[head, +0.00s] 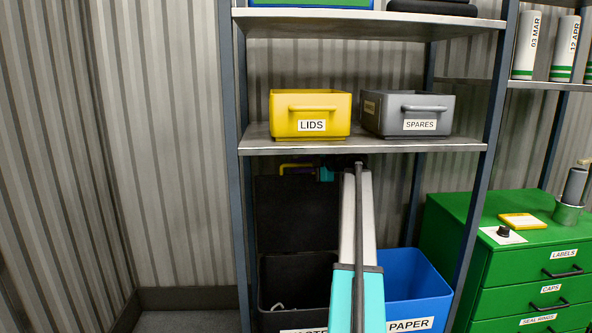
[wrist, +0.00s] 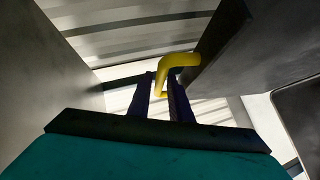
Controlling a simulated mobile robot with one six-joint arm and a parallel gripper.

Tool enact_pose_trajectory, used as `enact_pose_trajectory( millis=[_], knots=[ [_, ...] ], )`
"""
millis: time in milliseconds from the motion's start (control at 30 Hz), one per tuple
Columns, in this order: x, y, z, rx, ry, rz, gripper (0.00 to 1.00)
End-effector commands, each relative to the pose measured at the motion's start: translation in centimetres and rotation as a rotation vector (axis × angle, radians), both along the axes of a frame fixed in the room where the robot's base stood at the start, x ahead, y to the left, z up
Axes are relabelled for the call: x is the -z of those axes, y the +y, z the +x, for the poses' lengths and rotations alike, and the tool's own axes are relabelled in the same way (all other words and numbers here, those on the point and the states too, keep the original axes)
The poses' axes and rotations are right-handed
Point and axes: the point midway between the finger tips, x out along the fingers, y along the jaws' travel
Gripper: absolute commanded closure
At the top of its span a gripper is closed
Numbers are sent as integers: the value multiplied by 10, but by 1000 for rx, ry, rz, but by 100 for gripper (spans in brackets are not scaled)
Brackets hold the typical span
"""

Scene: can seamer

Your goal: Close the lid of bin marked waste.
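The black waste bin (head: 264,275) stands on the floor under the shelf; my arm partly hides its label. Its dark lid (head: 296,213) stands upright, open, at the back of the bin. The lid's yellow handle (head: 296,166) is at its top edge. My gripper (head: 317,173) is at the right end of this handle. In the wrist view, the two dark fingers of my gripper (wrist: 161,85) are a narrow gap apart, with the yellow handle (wrist: 178,61) between their tips. They look shut on it, though full contact is hard to see. The lid (wrist: 222,42) also shows there.
The blue paper bin (head: 420,285) stands right of the waste bin. The shelf board (head: 365,146), with a yellow lids box (head: 310,104) and a grey spares box (head: 434,101), is just above my gripper. A green drawer cabinet (head: 500,270) stands at the right.

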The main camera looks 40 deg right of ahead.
Motion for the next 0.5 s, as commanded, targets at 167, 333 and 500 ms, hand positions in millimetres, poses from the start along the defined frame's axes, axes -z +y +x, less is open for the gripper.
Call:
enact_pose_trajectory(
  millis=[167, 333, 500],
  knots=[
    [3, 1, 10, 0, 0, 0, 82],
    [3, 1, 11, 0, 0, 0, 82],
    [3, 1, 11, 0, 0, 0, 85]
  ],
)
